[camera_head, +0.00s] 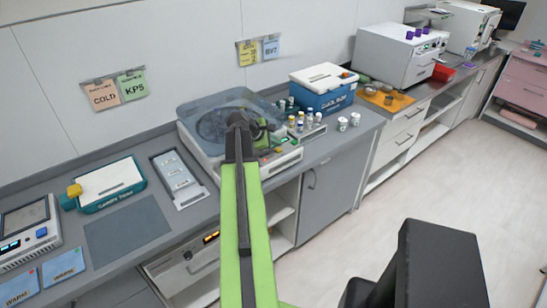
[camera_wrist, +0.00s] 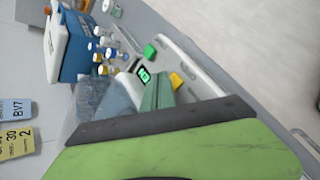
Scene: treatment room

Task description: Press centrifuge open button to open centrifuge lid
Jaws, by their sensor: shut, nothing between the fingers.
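The centrifuge (camera_head: 196,143) is a white box on the counter, with a translucent blue-grey lid (camera_head: 205,104) above a dark round bowl. My arm covers part of it, and I cannot tell whether the lid is fully down. My gripper (camera_head: 264,141) is shut and empty over the right front part of the centrifuge. In the wrist view, a small lit green display (camera_wrist: 143,74), a green button (camera_wrist: 150,51) and a yellow button (camera_wrist: 176,80) show close to my gripper. I cannot tell whether the gripper touches a button. The button labels are not readable.
A blue cooler box (camera_head: 322,92) and several small vials (camera_head: 300,121) stand right of the centrifuge. A grey tray (camera_head: 178,179) and a teal-edged white box (camera_head: 110,184) stand to its left. Wall notes (camera_head: 118,90) hang behind. The floor at right is clear.

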